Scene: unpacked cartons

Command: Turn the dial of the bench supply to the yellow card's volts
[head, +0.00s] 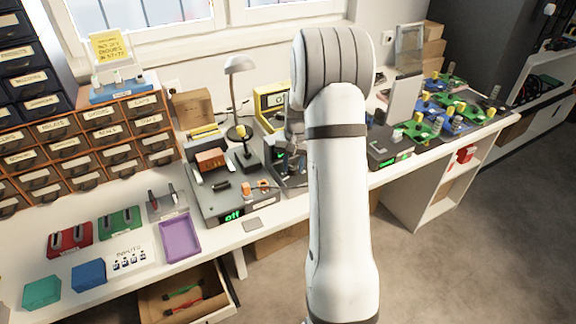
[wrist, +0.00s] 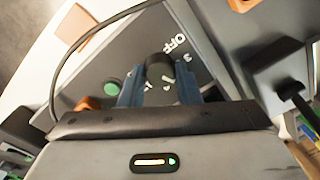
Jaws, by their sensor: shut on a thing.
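My gripper (wrist: 168,92) has its blue fingers closed on the sides of a black dial (wrist: 158,70). The dial sits on a dark panel with white marks, among them "OFF" and a "3". Its pointer is hard to read. In the head view, my arm partly hides the dark grey unit (head: 292,180) at the gripper, and the dial cannot be made out there. The yellow card (head: 108,46) stands on top of the drawer cabinet at upper left; its small writing is too blurred to read surely.
A grey station (head: 205,205) with a green "off" display stands left of my gripper. A lamp (head: 238,68) and a yellow-framed instrument (head: 270,98) stand behind. A purple tray (head: 180,236) lies at the front. A drawer (head: 185,298) is open below. A cable crosses the wrist view.

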